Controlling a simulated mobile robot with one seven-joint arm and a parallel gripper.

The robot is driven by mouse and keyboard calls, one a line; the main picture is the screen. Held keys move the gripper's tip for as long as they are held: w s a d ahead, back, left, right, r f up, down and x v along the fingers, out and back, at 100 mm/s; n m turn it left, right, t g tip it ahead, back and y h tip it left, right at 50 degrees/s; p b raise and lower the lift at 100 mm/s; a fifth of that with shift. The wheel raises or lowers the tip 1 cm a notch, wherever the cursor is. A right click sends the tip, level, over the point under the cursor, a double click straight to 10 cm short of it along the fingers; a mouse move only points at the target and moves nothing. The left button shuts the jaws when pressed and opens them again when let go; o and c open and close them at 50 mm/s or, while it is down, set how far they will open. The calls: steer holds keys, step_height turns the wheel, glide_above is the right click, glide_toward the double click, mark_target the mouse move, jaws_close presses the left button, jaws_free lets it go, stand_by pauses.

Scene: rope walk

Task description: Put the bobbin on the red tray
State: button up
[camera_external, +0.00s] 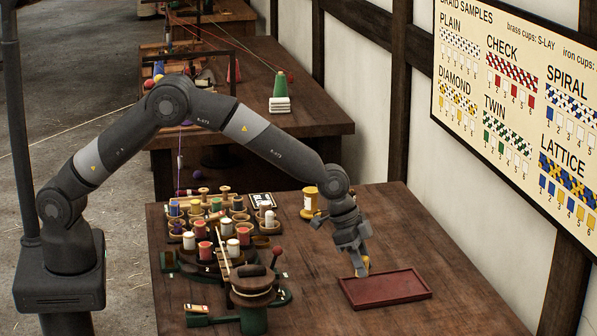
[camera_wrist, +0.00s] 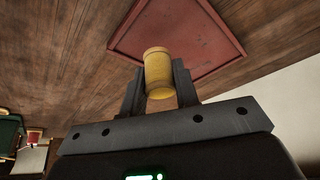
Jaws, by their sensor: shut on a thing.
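The bobbin is a small yellow spool. My gripper (camera_external: 360,266) is shut on this bobbin (camera_external: 366,264), which is mostly hidden by the fingers in the external view. In the wrist view the bobbin (camera_wrist: 158,72) sits between the two fingers of my gripper (camera_wrist: 159,85). The red tray (camera_external: 385,287) lies flat on the table, just right of the bobbin in the external view. The tray (camera_wrist: 205,40) also shows past the bobbin in the wrist view. It looks empty. I cannot tell whether the bobbin touches the table.
A board with several cups and coloured bobbins (camera_external: 215,225) stands left on the table. In front of it is a round wooden-topped device (camera_external: 252,287) on a green base. The table right of the tray is clear, up to the wall.

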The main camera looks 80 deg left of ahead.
steer(key=shift+w+a+f, duration=0.1)
steer(key=shift+w+f, duration=0.05)
steer(key=shift+f, duration=1.95)
steer(key=shift+f, duration=0.15)
steer(key=o, duration=1)
steer(key=shift+c, duration=0.2)
